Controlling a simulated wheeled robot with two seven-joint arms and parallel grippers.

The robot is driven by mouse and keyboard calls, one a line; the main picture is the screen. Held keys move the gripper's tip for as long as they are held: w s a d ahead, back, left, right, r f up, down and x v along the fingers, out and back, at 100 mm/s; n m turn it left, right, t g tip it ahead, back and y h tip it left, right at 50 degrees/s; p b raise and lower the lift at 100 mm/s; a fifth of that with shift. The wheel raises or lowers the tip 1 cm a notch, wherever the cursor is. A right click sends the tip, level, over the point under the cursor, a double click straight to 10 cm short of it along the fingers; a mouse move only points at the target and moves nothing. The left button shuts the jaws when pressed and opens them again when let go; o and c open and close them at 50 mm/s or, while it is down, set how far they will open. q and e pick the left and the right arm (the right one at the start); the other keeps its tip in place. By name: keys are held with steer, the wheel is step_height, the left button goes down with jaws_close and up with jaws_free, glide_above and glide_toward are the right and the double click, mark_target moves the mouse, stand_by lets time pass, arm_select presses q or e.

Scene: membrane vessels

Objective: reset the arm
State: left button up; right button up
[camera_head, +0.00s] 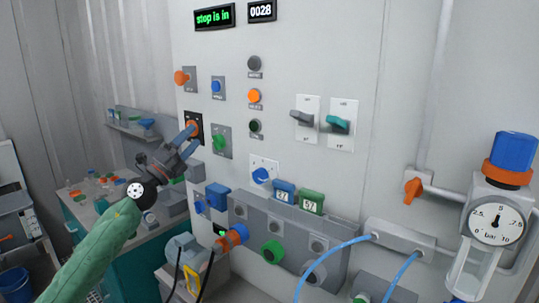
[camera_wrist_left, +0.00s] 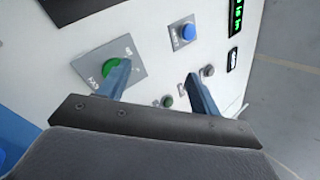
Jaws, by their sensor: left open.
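My left arm, in a green sleeve, comes in from the lower left in the head view. Its left gripper (camera_head: 194,137) is open, with two blue fingers in front of the grey wall panel, close to an orange knob (camera_head: 192,128) on a black plate. In the left wrist view the open fingers (camera_wrist_left: 160,84) have nothing between them that they grip. One finger overlaps the green knob (camera_wrist_left: 110,67) on its grey plate; I cannot tell whether it touches. My right gripper is not in view.
The panel (camera_head: 280,130) carries a display (camera_head: 214,16) reading "stop is in", buttons and two switches. A bench (camera_head: 85,190) with small items stands left. A gauge (camera_head: 496,223) and blue hoses (camera_head: 325,251) are at right. Open space lies before the panel's middle.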

arm_select(q)
steer(key=s+a+f+n+g+y, duration=0.1)
steer(key=s+a+f+n+y, duration=0.1)
steer(key=s+f+n+y, duration=0.85)
steer(key=s+a+f+n+g+y, duration=0.1)
steer(key=s+f+n+y, duration=0.15)
steer(key=f+n, duration=0.9)
steer(key=s+a+f+n+g+y, duration=0.15)
steer(key=s+f+n+y, duration=0.45)
steer(key=f, duration=1)
steer(key=s+d+f+n+g+h, duration=0.1)
steer(key=s+d+f+g+h, duration=0.15)
steer(key=s+f+g, duration=0.9)
steer(key=s+d+f+n+h, duration=0.1)
steer(key=s+d+f, duration=0.35)
steer(key=s, duration=1.35)
steer(key=s+f+g, duration=0.1)
steer(key=s+f, duration=0.2)
steer(key=f, duration=1.8)
steer(key=s+d+f+g, duration=0.1)
steer(key=s+f, duration=0.1)
steer(key=f, duration=1.8)
steer(key=shift+s+d+f, duration=0.3)
steer(key=shift+s+f, duration=0.05)
steer(key=shift+s, duration=0.05)
steer(key=shift+w, duration=0.1)
